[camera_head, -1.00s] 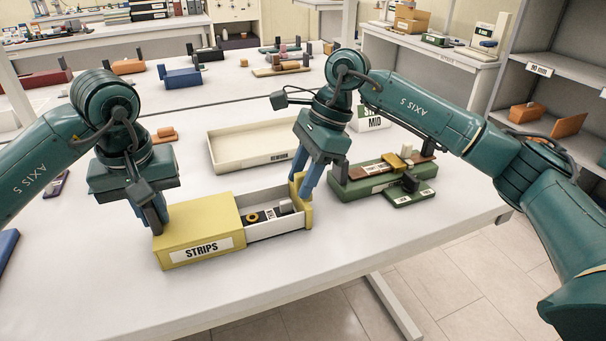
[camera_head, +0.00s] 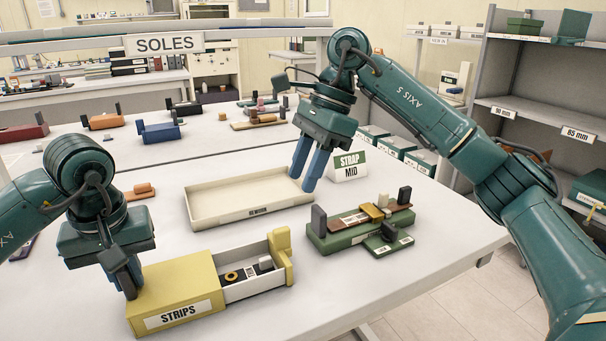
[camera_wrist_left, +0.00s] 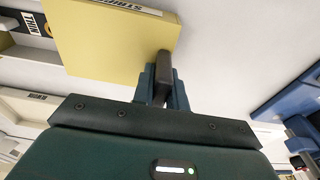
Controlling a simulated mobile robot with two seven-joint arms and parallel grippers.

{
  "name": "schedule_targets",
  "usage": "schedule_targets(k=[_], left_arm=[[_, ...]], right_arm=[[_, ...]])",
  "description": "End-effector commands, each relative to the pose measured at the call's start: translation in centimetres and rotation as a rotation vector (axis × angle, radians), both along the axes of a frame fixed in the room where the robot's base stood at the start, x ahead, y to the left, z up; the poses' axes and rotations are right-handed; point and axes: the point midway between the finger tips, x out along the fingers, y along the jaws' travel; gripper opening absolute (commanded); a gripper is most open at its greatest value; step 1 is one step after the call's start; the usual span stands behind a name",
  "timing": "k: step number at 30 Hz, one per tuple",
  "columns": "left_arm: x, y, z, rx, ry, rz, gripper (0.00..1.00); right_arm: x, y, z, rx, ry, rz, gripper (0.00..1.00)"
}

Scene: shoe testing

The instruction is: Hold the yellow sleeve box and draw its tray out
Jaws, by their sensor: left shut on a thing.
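The yellow sleeve box (camera_head: 175,287) with a "STRIPS" label lies on the table at lower left in the head view. Its tray (camera_head: 252,289) sticks out of the sleeve's right end, with a yellow front (camera_head: 281,255). A yellow ring (camera_head: 232,276) and a few small pieces lie in the tray. My left gripper (camera_head: 127,284) is shut on the sleeve's left end. In the left wrist view its fingers (camera_wrist_left: 163,82) meet the yellow box edge. My right gripper (camera_head: 305,178) is above and behind the tray front, apart from it, open and empty.
A cream tray (camera_head: 212,220) stands behind the sleeve box. The table front is clear.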

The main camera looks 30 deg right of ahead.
Motion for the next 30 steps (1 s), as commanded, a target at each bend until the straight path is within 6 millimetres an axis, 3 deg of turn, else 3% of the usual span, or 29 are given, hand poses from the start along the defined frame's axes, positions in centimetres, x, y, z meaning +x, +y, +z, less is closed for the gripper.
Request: schedule_targets(k=[4, 5, 14, 23, 30], left_arm=[[0.0, 0.0, 0.0, 0.000, 0.000, -0.001, 0.00], [0.0, 0.0, 0.0, 0.000, 0.000, -0.001, 0.15], [0.0, 0.0, 0.0, 0.000, 0.000, 0.000, 0.40], [0.0, 0.0, 0.4, -0.001, -0.001, 0.000, 0.40], [-0.4, 0.0, 4.3, -0.001, -0.005, 0.001, 0.40]], right_arm=[[0.0, 0.0, 0.0, 0.000, 0.000, 0.000, 0.36], [0.0, 0.0, 0.0, 0.000, 0.000, 0.000, 0.36], [0.0, 0.0, 0.0, 0.000, 0.000, 0.001, 0.36], [0.0, 0.0, 0.0, 0.000, 0.000, 0.000, 0.36], [0.0, 0.0, 0.0, 0.000, 0.000, 0.000, 0.36]])
